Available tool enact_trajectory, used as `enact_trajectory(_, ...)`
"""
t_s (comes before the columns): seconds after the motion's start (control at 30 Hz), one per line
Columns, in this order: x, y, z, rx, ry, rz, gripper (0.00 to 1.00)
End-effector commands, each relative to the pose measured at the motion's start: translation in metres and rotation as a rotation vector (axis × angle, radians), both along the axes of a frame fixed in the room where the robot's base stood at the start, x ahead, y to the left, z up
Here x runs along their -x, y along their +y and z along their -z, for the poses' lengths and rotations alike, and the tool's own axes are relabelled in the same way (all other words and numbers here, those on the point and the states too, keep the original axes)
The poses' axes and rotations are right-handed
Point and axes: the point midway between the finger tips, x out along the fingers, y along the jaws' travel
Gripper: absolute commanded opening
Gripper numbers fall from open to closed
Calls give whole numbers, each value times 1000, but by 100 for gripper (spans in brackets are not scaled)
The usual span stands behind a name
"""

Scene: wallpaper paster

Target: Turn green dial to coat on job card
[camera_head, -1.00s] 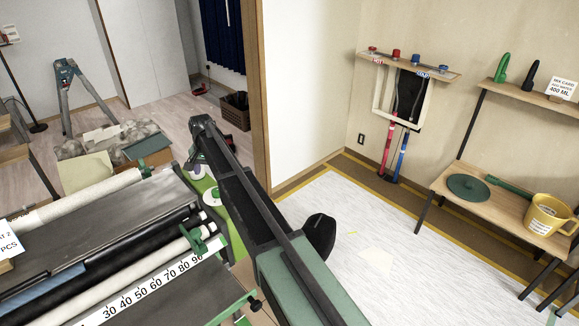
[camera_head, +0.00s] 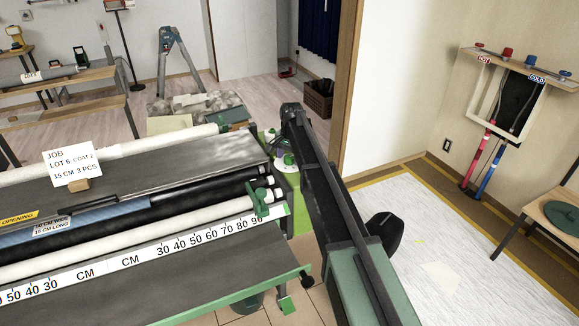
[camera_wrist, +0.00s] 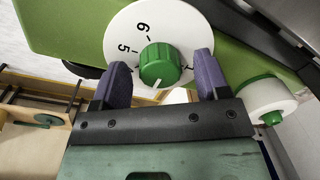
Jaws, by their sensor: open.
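The green dial (camera_wrist: 160,66) is a ridged knob on a round white face (camera_wrist: 122,42) in the wrist view. The numbers 5 and 6 show on the face; the rest is partly hidden. A white mark on the knob points down and slightly left, away from both numbers. My gripper (camera_wrist: 161,76) is open, its two purple fingers on either side of the knob with gaps; I cannot tell how deep they reach. In the head view, the job card (camera_head: 71,165) stands on the machine and reads "LOT 6 coat 2, 15 CM 3 PCS".
The pasting machine (camera_head: 150,175) with rollers and a number scale fills the left front. A white roller end (camera_wrist: 266,96) sits right of the dial in the wrist view. A hot-and-cold tap panel (camera_head: 513,95) hangs at right. White sheeting covers the right floor.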

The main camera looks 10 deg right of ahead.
Motion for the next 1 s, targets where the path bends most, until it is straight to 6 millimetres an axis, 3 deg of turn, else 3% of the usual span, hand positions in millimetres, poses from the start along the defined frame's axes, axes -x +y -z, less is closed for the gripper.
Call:
enact_trajectory(0.2,0,0,-1,0,0,0,67)
enact_trajectory(0.53,0,0,-1,0,0,0,19)
enact_trajectory(1.0,0,0,-1,0,0,-118,19)
